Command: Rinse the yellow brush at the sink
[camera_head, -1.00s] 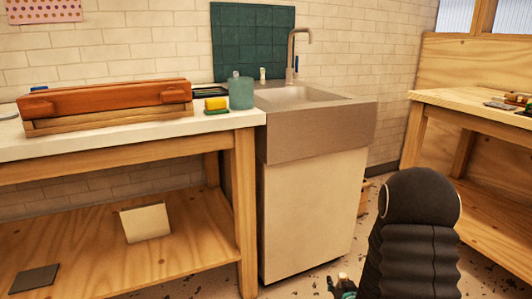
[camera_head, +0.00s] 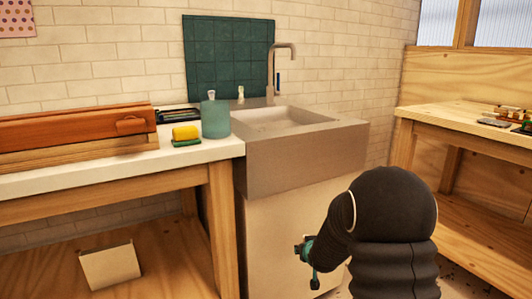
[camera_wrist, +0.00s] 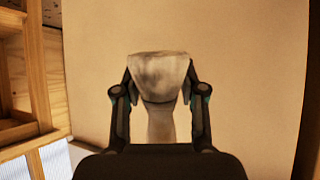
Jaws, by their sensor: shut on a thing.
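My gripper (camera_wrist: 160,88) is shut on a pale, grey-stained brush-like thing (camera_wrist: 158,72), with a wide end and a narrower neck between the fingers. No yellow shows on it, so I cannot tell that it is the yellow brush. In the head view my gripper (camera_head: 307,252) is low in front of the sink cabinet, partly hidden by my arm; what it holds is hard to make out there. The sink (camera_head: 290,158) is a grey basin with a tall curved tap (camera_head: 271,72) at its back. The basin floor is mostly hidden.
A wooden bench (camera_head: 455,125) stands at the right. The sink's front rim (camera_head: 300,160) is above my gripper.

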